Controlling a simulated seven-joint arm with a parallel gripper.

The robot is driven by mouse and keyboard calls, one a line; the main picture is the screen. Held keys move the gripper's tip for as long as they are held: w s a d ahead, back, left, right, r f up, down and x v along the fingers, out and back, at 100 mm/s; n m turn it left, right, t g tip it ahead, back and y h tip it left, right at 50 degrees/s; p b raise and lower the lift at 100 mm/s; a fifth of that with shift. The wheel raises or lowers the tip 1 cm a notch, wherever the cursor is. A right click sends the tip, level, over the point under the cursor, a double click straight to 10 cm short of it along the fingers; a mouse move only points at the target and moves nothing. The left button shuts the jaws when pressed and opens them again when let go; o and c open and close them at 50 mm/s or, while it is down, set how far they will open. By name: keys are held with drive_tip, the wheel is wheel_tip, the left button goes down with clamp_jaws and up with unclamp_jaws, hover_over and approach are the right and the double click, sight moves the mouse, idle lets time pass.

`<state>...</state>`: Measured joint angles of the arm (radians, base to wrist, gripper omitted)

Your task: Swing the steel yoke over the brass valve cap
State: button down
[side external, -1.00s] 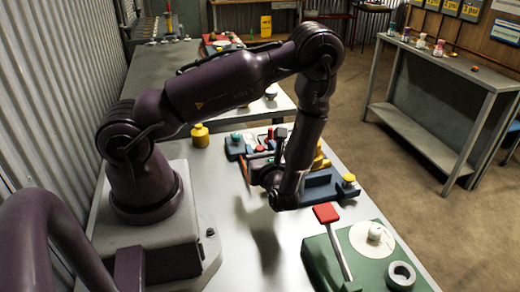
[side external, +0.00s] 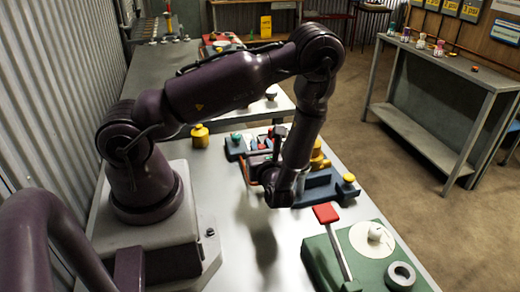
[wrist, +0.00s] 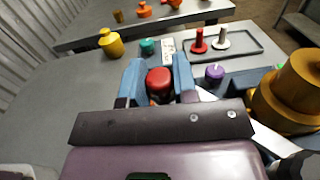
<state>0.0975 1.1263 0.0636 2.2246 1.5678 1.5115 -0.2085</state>
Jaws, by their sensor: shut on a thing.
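My gripper (wrist: 158,88) is shut on a red rounded knob (wrist: 159,80), which shows between its two blue-grey fingers. In the side view my gripper (side external: 262,160) is low over the bench, left of the blue base, and its fingertips are partly hidden. The brass valve cap (wrist: 298,82) is a stepped yellow cylinder at the right edge of the wrist view, to the right of my gripper. It shows in the side view too (side external: 318,160), partly behind my arm. A pale metal strip (wrist: 269,141), perhaps part of the steel yoke, runs below the cap; its link to the knob is hidden.
A dark tray (wrist: 243,54) with a red and a white peg lies beyond my gripper, with a purple knob (wrist: 214,73) nearby. A yellow weight (side external: 199,136) stands on the left. A green plate (side external: 325,262) with a red-topped lever (side external: 326,213) is at the front right.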

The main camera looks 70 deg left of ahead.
drive_tip(key=m+t, duration=0.1)
drive_tip(key=w+a+m+t, duration=0.1)
drive_tip(key=t, duration=0.1)
drive_tip(key=w+m+t, duration=0.1)
drive_tip(key=shift+w+a+t+h, duration=0.15)
drive_tip(key=shift+a+t+h, duration=0.15)
drive_tip(key=shift+h, duration=0.1)
drive_tip(key=w+m+t+h, duration=0.1)
drive_tip(key=m+t, duration=0.1)
drive_tip(key=w+a+m+t+h, duration=0.1)
drive_tip(key=w+t, duration=0.1)
drive_tip(key=t, duration=0.1)
drive_tip(key=shift+w+a+m+h, duration=0.1)
drive_tip(key=shift+w+m+h, duration=0.2)
drive_tip(key=shift+m+h, duration=0.1)
drive_tip(key=shift+w+m+t+h, duration=0.9)
drive_tip(key=shift+w+t, duration=0.05)
drive_tip(key=shift+t, duration=0.25)
drive_tip(key=shift+w, duration=0.1)
drive_tip(key=c, duration=0.9)
unclamp_jaws()
drive_tip(key=shift+a, duration=0.1)
